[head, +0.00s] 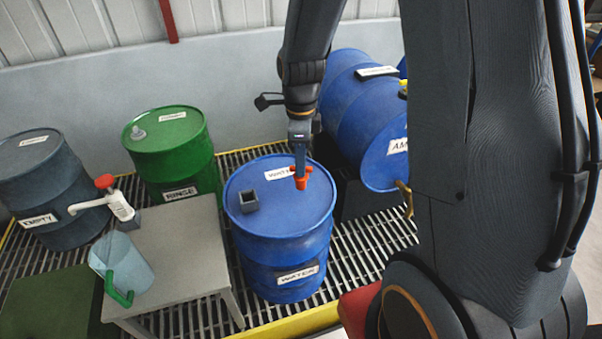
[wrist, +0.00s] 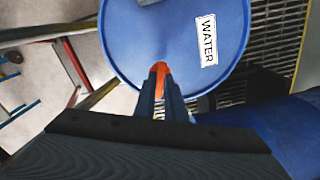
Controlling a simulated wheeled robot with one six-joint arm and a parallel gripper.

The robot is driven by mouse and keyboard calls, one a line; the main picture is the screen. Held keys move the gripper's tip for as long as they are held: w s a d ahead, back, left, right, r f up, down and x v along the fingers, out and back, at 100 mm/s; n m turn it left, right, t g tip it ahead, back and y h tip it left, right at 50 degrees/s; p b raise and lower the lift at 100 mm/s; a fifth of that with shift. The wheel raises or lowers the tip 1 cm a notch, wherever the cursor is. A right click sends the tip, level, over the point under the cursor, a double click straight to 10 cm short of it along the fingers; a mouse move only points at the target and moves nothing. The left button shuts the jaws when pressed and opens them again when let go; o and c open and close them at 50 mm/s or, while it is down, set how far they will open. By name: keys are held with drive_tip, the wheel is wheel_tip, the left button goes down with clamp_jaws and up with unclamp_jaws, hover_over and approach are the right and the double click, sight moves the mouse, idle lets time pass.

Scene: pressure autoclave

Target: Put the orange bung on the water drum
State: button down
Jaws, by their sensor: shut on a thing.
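The water drum (head: 268,230) is blue and upright, with WATER labels on its top and side. Its top also shows in the wrist view (wrist: 190,35). My gripper (head: 300,172) points down over the right part of the drum top and is shut on the orange bung (head: 301,183). The bung also shows between the fingertips in the wrist view (wrist: 160,72). A square dark socket (head: 249,201) stands up from the left part of the drum top, apart from the bung. I cannot tell whether the bung touches the top.
A green RINSE drum (head: 170,150) and a dark EMPTY drum (head: 45,185) stand to the left.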

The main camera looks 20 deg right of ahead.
drive_tip(key=shift+f+p, duration=0.4)
drive_tip(key=shift+f, duration=1.6)
drive_tip(key=shift+f, duration=0.15)
drive_tip(key=c, duration=1.8)
unclamp_jaws()
